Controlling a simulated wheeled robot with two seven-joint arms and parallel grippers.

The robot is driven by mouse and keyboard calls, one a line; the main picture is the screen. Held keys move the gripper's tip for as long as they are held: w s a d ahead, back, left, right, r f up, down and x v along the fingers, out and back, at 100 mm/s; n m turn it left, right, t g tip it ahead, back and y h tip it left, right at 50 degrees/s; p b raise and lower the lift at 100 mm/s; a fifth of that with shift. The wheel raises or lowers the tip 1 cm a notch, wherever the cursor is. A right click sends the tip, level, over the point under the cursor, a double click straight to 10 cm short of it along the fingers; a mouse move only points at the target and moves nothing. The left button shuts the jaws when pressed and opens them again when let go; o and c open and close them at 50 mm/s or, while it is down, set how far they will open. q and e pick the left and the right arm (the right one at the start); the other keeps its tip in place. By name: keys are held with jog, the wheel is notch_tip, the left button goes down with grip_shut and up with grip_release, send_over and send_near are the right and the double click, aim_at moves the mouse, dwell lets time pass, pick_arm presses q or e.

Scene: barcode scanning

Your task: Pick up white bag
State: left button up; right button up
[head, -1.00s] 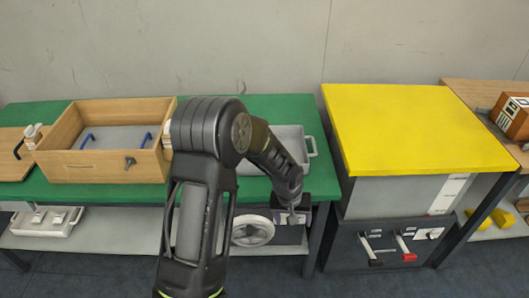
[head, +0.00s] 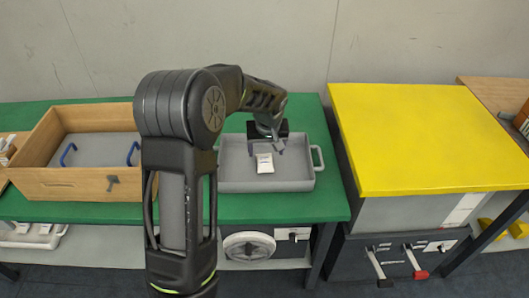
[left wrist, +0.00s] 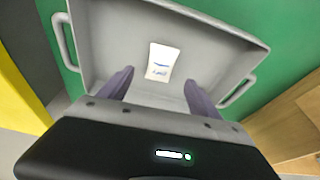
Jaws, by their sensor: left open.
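The white bag (head: 265,163) lies in the grey tray (head: 240,184) on the green table in the head view. It is a small, flat, pale packet with dark print, and it also shows in the left wrist view (left wrist: 162,62). My left gripper (head: 267,146) is over the tray, just behind the bag in the head picture. In the left wrist view its two fingers (left wrist: 158,88) are spread apart with nothing between them, and the bag lies beyond the fingertips. My right gripper is not in view.
A wooden box (head: 80,184) with blue handles stands on the green table (head: 300,207) to the left. A yellow-topped cabinet (head: 430,140) stands to the right across a narrow gap. The tray has raised walls and side handles.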

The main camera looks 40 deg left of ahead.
aim_at(265, 160)
pick_arm(q)
jog(key=shift+s+d+r, duration=0.1)
jog(key=shift+r, duration=0.05)
jog(key=shift+x, duration=1.4)
jog(key=p+x, duration=0.1)
jog(key=x, duration=0.4)
jog(key=shift+a, duration=0.2)
jog(key=shift+c, duration=0.2)
jog(key=c, duration=1.4)
jog(key=shift+r, duration=0.15)
notch_tip(265, 160, up, 10)
jog(key=shift+f+b, duration=0.1)
jog(key=shift+b, duration=0.25)
